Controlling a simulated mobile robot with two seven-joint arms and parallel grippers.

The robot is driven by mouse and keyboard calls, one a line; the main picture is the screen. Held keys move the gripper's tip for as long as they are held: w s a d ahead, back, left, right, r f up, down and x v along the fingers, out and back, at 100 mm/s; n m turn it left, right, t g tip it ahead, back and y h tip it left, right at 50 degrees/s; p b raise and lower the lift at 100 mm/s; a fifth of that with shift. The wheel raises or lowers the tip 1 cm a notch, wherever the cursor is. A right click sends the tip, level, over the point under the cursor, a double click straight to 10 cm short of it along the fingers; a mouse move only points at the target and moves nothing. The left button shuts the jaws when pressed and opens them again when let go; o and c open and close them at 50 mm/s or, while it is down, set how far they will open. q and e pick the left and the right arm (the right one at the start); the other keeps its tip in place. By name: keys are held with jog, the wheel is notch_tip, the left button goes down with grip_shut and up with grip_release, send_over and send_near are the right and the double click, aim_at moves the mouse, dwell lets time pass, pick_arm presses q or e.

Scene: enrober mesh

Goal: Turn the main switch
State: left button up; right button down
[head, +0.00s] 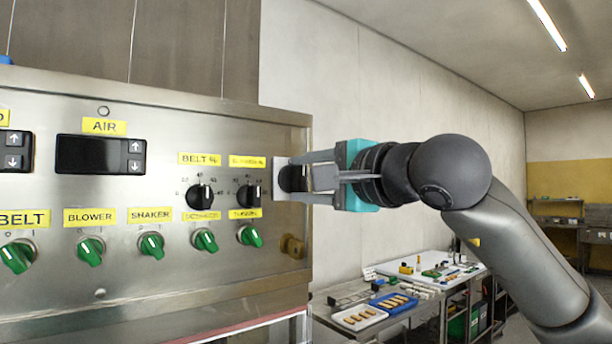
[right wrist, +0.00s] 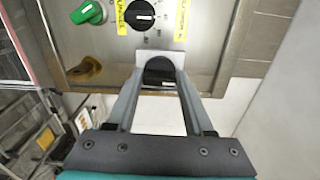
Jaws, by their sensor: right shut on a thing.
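The main switch (head: 291,178) is a black rotary knob on a pale plate at the right edge of the steel control panel (head: 130,200). My right gripper (head: 300,178) reaches in from the right, with its fingers shut on the switch's sides. In the right wrist view the black switch (right wrist: 159,71) sits between the two grey fingertips (right wrist: 160,85). The fingers partly hide the switch in the head view. My left gripper is not in view.
Black dials (head: 199,196) and green knobs (head: 204,240) sit left of the switch. A brass-coloured fitting (head: 292,246) juts out below it. A dark display (head: 98,155) is farther left. A table with trays (head: 359,316) stands behind at lower right.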

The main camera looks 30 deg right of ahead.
jog(key=shift+n, duration=0.4)
jog(key=shift+c, duration=1.4)
grip_release()
jog(key=shift+s+d, duration=0.1)
jog(key=shift+s, duration=0.5)
jog(key=s+d+b, duration=0.1)
jog(key=s+b, duration=0.2)
jog(key=s, duration=1.1)
jog(key=shift+b, duration=0.3)
